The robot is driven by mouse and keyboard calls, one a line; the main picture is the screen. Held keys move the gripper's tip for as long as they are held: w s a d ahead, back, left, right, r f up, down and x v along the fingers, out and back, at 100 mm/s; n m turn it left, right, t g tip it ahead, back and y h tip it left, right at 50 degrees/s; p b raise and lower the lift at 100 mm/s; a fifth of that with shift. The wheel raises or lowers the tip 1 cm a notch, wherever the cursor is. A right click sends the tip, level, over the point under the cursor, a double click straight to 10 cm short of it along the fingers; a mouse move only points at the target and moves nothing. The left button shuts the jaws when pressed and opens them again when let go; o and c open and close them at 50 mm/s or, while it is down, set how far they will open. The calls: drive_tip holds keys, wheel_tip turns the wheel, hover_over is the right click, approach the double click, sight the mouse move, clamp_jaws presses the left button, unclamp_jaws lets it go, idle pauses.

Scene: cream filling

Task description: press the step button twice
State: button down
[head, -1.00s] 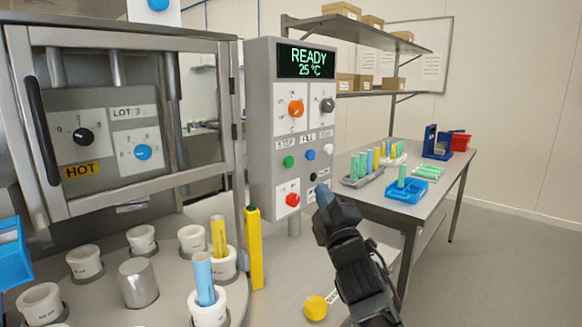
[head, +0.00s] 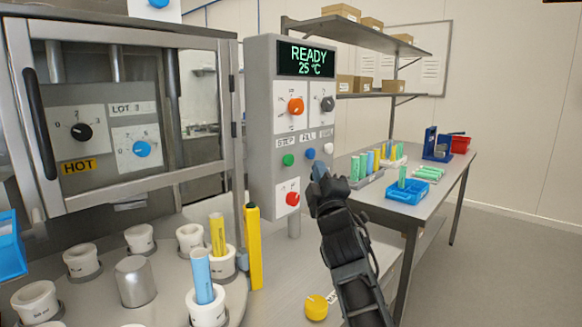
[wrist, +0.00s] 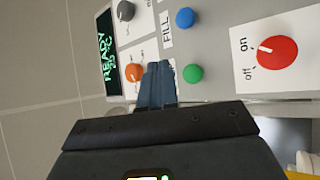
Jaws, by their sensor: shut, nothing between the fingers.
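The grey control panel (head: 262,130) stands upright in the middle of the head view. Its green button (head: 288,160) sits under the STEP label (head: 286,142). The blue button (head: 310,153) sits under the FILL label (head: 307,136). My gripper (head: 318,172) is shut and empty, in front of the panel, to the right of and slightly below the green button. In the wrist view my shut fingers (wrist: 157,85) lie beside the green button (wrist: 193,73), appearing apart from it. The STEP label is hidden there, apparently behind the fingers. The display (head: 307,58) reads READY, 25 °C.
A red knob (head: 292,199) is below the buttons, an orange knob (head: 295,105) above. A yellow post (head: 253,247) and a carousel of white cups (head: 207,306) stand to the left. A yellow button (head: 316,308) is low in front. A side table (head: 440,190) with racks is at right.

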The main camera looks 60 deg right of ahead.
sight(288, 160)
drive_tip(key=shift+w+d+b, duration=0.2)
drive_tip(key=shift+w+b, duration=0.15)
drive_tip(key=shift+w, duration=0.5)
drive_tip(key=shift+w+d+b, duration=0.2)
drive_tip(key=shift+w+b, duration=0.2)
drive_tip(key=shift+w, duration=0.4)
drive_tip(key=shift+w+d+b, duration=0.2)
drive_tip(key=shift+w+b, duration=0.15)
drive_tip(key=shift+w, duration=0.5)
drive_tip(key=shift+w, duration=0.15)
drive_tip(key=shift+w+d, duration=0.1)
drive_tip(key=shift+w, duration=0.2)
